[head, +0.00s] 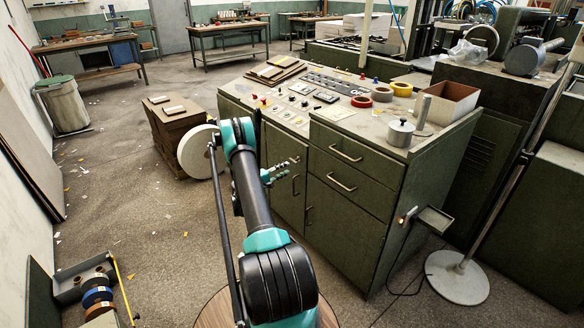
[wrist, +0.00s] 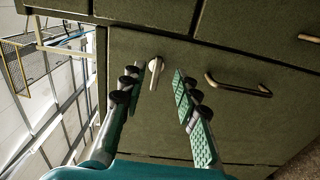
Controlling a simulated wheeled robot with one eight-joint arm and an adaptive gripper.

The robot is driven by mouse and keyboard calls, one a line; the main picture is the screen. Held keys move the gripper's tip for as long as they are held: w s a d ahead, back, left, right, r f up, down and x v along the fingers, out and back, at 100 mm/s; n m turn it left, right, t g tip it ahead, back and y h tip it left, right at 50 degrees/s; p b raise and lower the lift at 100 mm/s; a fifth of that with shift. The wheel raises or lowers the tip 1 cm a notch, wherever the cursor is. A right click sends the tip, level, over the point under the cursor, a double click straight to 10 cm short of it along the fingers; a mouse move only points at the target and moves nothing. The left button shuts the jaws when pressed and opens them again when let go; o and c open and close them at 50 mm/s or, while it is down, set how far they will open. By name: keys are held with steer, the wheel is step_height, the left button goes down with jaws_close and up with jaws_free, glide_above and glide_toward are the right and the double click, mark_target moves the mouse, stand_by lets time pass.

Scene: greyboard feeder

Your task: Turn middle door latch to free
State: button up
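The latch (wrist: 155,68) is a small pale metal lever on a round base, on a green cabinet door (wrist: 140,45). In the wrist view it lies between my gripper's fingers, its lever pointing down the picture. My gripper (wrist: 156,82) is open, one finger on each side of the latch, with gaps showing on both sides. Whether the fingertips reach past the lever in depth I cannot tell. A dark bar handle (wrist: 237,86) is right of the fingers on the same door. In the head view my gripper (head: 281,172) is at the cabinet front (head: 284,155), and the latch is not clearly visible.
The console top (head: 345,118) carries tape rolls, a lidded pot (head: 400,132) and an open box (head: 441,101). A stack with a white roll (head: 197,151) stands close left of my arm. A round-based stand (head: 457,277) is at right.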

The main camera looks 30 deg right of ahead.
steer(key=shift+s+a, duration=0.15)
steer(key=shift+a, duration=1.85)
